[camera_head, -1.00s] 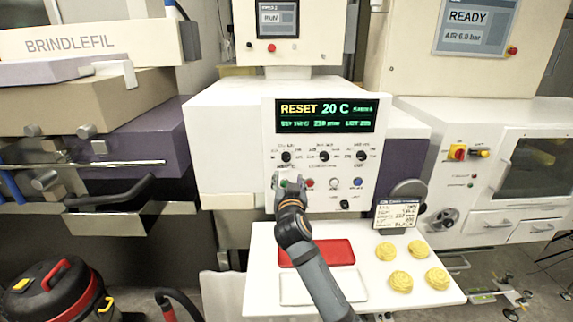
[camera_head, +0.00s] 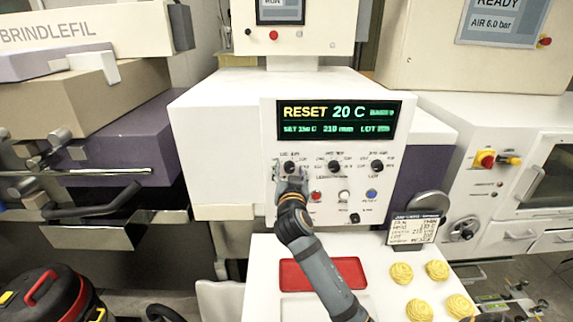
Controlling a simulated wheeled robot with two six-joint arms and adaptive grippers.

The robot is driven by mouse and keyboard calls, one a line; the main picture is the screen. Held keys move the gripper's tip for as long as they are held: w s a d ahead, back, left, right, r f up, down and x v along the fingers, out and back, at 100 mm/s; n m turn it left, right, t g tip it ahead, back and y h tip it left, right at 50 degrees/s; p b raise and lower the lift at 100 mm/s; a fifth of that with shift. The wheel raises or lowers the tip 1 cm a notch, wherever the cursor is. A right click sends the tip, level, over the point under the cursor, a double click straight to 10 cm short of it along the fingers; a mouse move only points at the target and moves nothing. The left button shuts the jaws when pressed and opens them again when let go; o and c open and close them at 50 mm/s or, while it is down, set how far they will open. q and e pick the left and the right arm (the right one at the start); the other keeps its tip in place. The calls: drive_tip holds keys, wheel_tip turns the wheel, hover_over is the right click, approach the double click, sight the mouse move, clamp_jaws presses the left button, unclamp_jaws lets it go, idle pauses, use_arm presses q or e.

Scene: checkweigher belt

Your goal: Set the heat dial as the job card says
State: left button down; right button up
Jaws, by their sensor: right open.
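The white control panel (camera_head: 325,200) has three black dials in a row under its display. The left dial (camera_head: 291,166), the middle dial (camera_head: 334,166) and the right dial (camera_head: 377,166) have labels too small to read. The display (camera_head: 337,120) reads "RESET 20 C", with a set value, 210 mm and LOT below. The job card (camera_head: 413,229) stands at the panel's lower right; its small print is unclear. My right gripper (camera_head: 290,178) is open, with its fingers at the left dial; contact cannot be told. My left gripper is not in view.
Red (camera_head: 316,196), white (camera_head: 344,196) and blue (camera_head: 371,195) buttons sit below the dials, close to my right gripper. A lower black knob (camera_head: 354,218) is nearby. The shelf below holds a red tray (camera_head: 295,276) and several yellow pieces (camera_head: 437,270).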

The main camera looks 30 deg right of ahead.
drive_tip(key=shift+s+a+r, duration=0.15)
drive_tip(key=shift+s+a, duration=0.05)
drive_tip(key=shift+s, duration=0.1)
drive_tip(key=shift+s+a+r, duration=0.3)
drive_tip(key=shift+s+r, duration=0.05)
drive_tip(key=shift+s, duration=0.1)
drive_tip(key=c, duration=0.3)
drive_tip(key=shift+c, duration=1.2)
drive_tip(key=shift+w+d+f, duration=0.15)
drive_tip(key=shift+c, duration=2.5)
clamp_jaws()
drive_tip(key=n, duration=0.3)
drive_tip(key=shift+n+p, duration=0.4)
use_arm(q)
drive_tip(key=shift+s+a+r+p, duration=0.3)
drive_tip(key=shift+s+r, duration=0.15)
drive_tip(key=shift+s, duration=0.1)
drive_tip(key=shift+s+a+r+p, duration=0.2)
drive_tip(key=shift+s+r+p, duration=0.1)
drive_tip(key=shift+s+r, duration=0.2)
use_arm(e)
drive_tip(key=shift+n, duration=2)
drive_tip(key=shift+f, duration=0.1)
